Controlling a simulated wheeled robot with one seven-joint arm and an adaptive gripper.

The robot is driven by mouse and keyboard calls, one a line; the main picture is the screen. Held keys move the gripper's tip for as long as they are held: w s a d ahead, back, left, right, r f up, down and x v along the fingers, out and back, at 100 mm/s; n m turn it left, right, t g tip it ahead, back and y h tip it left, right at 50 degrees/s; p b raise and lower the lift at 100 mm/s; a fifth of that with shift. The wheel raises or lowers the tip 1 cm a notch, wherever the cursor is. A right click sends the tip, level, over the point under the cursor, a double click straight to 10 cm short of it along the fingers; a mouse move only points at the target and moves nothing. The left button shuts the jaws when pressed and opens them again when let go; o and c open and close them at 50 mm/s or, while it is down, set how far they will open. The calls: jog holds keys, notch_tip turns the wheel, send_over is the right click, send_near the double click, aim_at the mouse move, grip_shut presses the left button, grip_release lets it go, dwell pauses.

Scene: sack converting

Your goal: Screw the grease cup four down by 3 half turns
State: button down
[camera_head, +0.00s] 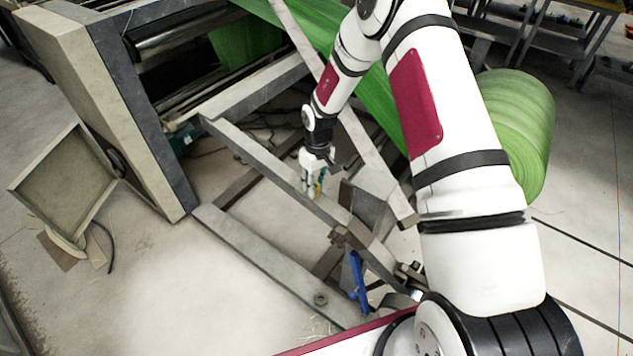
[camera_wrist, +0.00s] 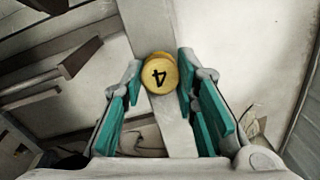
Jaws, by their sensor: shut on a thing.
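The grease cup four (camera_wrist: 160,74) is a round yellow cap with a black 4, seen from above in the wrist view. The 4 looks upside down and tilted there. The cup stands on a grey steel beam (camera_wrist: 183,130). My gripper (camera_wrist: 160,82) has teal-padded fingers, one on each side of the cup, and is shut on it at the fingertips. In the head view my gripper (camera_head: 314,188) points down at the beam (camera_head: 262,158), with a bit of yellow showing at its fingers. The cup's lower part and thread are hidden.
A green film roll (camera_head: 515,125) lies at the right behind my arm. A slanted bar (camera_head: 375,160) and a dark plate (camera_head: 362,208) stand close right of my gripper. A blue lever (camera_head: 357,278) is nearer. Open floor (camera_head: 265,215) shows left of the beam.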

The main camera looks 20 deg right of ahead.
aim_at(318, 184)
jog(key=shift+p, duration=0.3)
jog(key=c, duration=1.2)
grip_release()
jog(key=shift+c, duration=0.2)
jog(key=shift+r, duration=0.1)
notch_tip(318, 184, up, 12)
jog(key=shift+w+d, duration=0.15)
jog(key=shift+d, duration=0.3)
